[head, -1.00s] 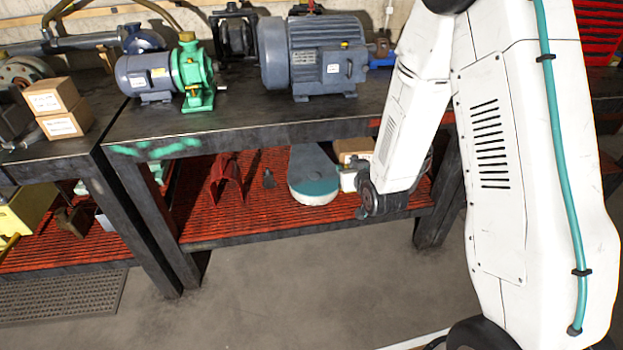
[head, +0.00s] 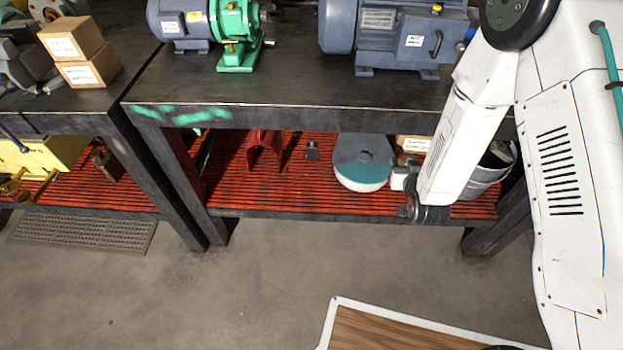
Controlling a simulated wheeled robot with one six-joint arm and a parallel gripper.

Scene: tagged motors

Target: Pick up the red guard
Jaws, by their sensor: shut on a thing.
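A red guard-like piece (head: 265,150), shaped like an arch with spread legs, stands on the red slatted lower shelf (head: 290,205) under the middle bench. My white arm comes down at the right, and its dark wrist joint is at the shelf's front edge, well to the right of the red piece. My gripper's fingers do not show; they are hidden behind or beyond the arm. What they hold cannot be seen.
A cardboard box (head: 413,144) and grey bucket-like container (head: 488,176) stand near my arm. Motors stand on the bench top (head: 300,88).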

